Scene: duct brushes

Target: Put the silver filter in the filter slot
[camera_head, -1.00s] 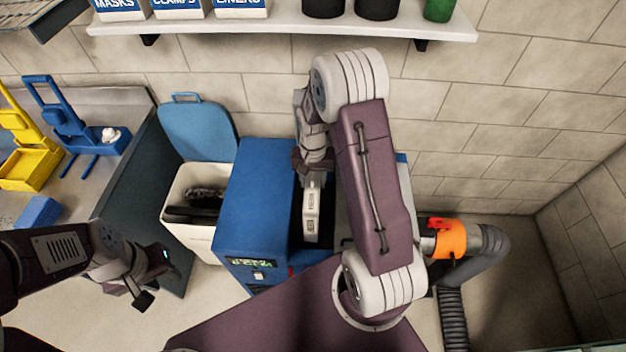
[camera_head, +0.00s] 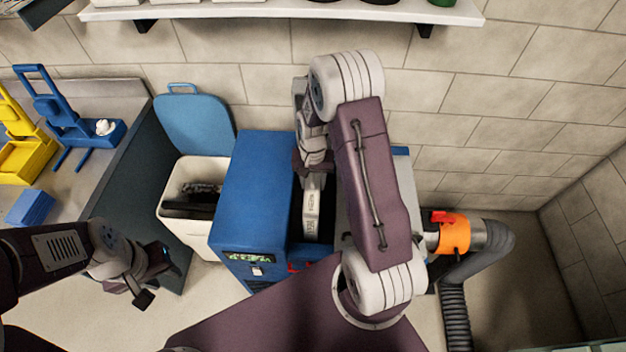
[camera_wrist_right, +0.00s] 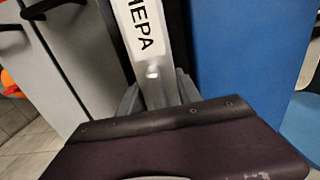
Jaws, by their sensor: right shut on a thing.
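The silver filter (camera_head: 312,215), a narrow pale panel with printed lettering, stands upright at the dark filter slot (camera_head: 327,215) in the top of the blue machine (camera_head: 255,190). My right gripper (camera_head: 313,178) is shut on its upper end. In the right wrist view the filter (camera_wrist_right: 143,35) reads "HEPA" and runs between the fingers of my right gripper (camera_wrist_right: 158,98). The filter's lower end and how deep it sits in the slot are hidden. My left gripper (camera_head: 155,280) is away at the lower left, empty; its jaw gap is not clear.
A white bin (camera_head: 178,225) with a raised blue lid (camera_head: 193,122) and dark contents stands left of the machine. An orange collar (camera_head: 453,234) on a grey duct is at the right. A shelf (camera_head: 280,12) runs along the wall above. Blue and yellow stands are on the left counter.

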